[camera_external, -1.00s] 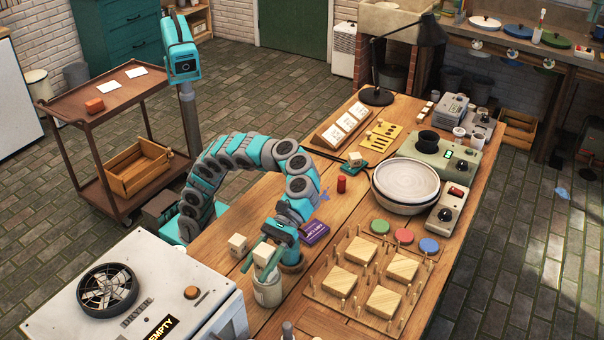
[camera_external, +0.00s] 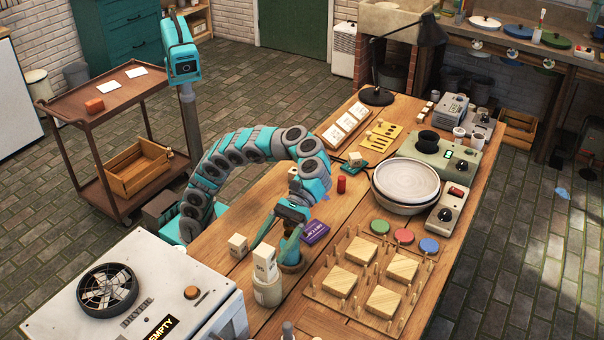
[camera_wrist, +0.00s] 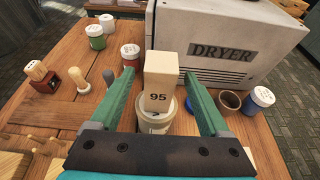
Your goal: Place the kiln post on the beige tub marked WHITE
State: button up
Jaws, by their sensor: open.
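The kiln post (camera_external: 265,264), a tall cream block, stands upright on the beige tub (camera_external: 268,294) near the dryer. In the wrist view the post (camera_wrist: 161,84) shows the number 95, and the tub's rim (camera_wrist: 150,122) lies under it. The word on the tub cannot be read. My gripper (camera_external: 275,242) is open and empty, set back from the post on its right and rear side in the external view. In the wrist view its green fingers (camera_wrist: 160,72) spread on both sides of the post with gaps.
The grey dryer (camera_external: 130,285) stands close on the left. A cream cube (camera_external: 237,245) sits beside the tub. A purple box (camera_external: 314,232) lies behind my gripper. A pegged board with wooden blocks (camera_external: 330,300) is to the right. In the wrist view, small jars (camera_wrist: 262,98) stand around.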

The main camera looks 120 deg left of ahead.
jog(key=v, duration=0.6)
